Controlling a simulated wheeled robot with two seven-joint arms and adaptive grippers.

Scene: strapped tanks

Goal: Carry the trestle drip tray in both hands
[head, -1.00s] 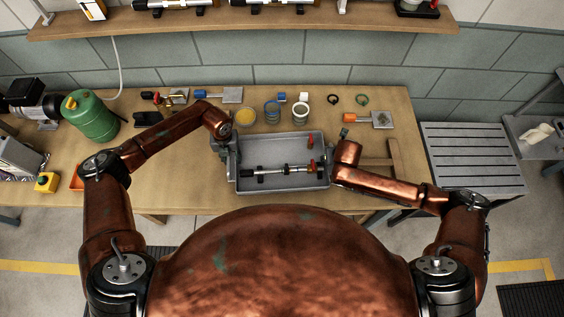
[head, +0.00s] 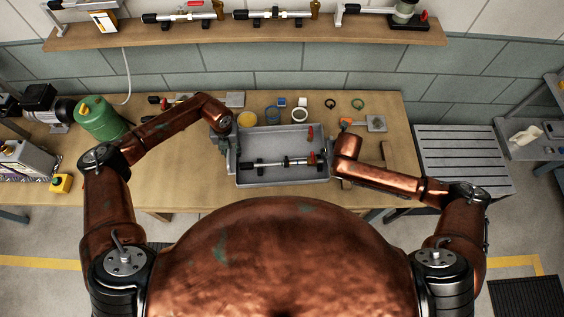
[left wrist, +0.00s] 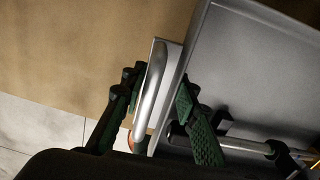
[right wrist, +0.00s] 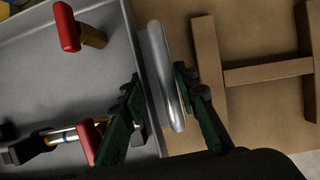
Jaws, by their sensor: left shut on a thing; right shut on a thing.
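The grey drip tray (head: 283,181) is in the head view, over the front middle of the bench. A rod assembly (head: 280,162) with dark clamps lies in it, with a red-handled fitting (head: 310,133) near its right wall. My left gripper (head: 224,145) is at the tray's left end; its green fingers (left wrist: 158,92) are shut around a silver handle (left wrist: 152,85). My right gripper (head: 336,160) is at the right end, mostly hidden by my arm; its fingers (right wrist: 155,92) are shut around the other handle (right wrist: 163,65). The tray looks about level; its height above the bench is unclear.
Behind the tray stand a yellow-topped jar (head: 248,119) and other small containers. A wooden frame (head: 387,155) lies right of the tray, close to my right gripper. A green can (head: 100,118) is on the left. A slatted table (head: 460,160) stands right of the bench (head: 190,197).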

